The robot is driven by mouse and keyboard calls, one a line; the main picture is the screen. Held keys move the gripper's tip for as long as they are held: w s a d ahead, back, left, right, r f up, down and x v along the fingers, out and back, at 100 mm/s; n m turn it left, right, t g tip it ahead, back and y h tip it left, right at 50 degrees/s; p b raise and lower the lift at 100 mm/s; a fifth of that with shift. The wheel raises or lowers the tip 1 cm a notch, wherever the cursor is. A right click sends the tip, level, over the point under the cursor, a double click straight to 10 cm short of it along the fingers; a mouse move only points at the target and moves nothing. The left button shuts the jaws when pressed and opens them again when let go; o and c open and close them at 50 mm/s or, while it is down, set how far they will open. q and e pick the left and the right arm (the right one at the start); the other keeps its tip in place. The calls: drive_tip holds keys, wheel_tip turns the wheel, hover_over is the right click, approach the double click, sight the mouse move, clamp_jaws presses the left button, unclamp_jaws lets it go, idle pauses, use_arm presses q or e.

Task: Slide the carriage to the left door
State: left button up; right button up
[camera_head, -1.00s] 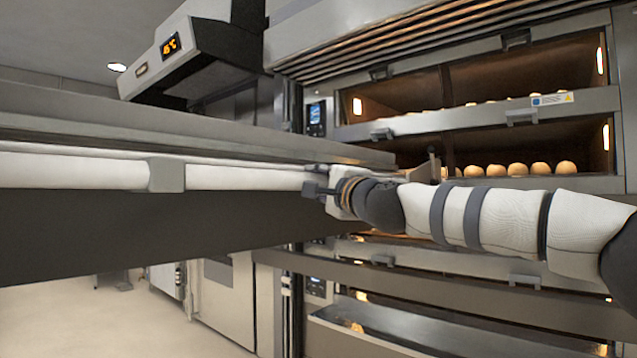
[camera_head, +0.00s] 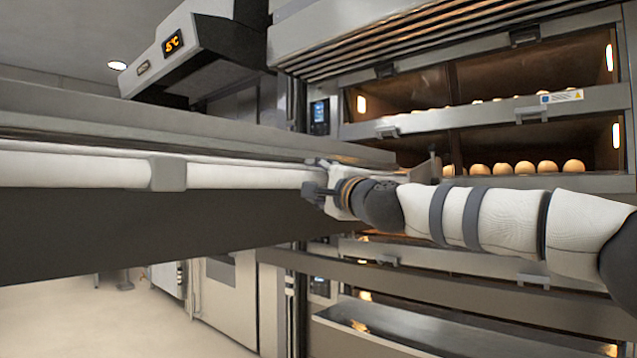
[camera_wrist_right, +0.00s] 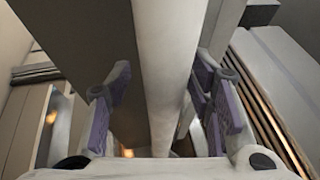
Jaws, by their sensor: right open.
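The carriage (camera_head: 75,120) is a long grey deck with a white round bar (camera_head: 75,170) along its near side. It crosses the head view from the left edge to the middle, in front of the ovens. My right gripper (camera_head: 318,190) is at the right end of this bar. In the right wrist view the white bar (camera_wrist_right: 165,50) runs between the two purple-padded fingers of my open right gripper (camera_wrist_right: 160,90), with gaps visible on both sides. My left gripper is out of view. I cannot tell which oven door is the left one.
A deck oven (camera_head: 580,98) stands at the right, with several round loaves (camera_head: 525,168) inside its lit chambers. A hood (camera_head: 190,50) with an orange display hangs at the upper left. Pale floor (camera_head: 110,325) is open at the lower left.

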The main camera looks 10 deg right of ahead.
drive_tip(key=shift+r, duration=0.1)
drive_tip(key=shift+s+d, duration=0.1)
drive_tip(key=v, duration=1.1)
drive_tip(key=shift+s, duration=0.4)
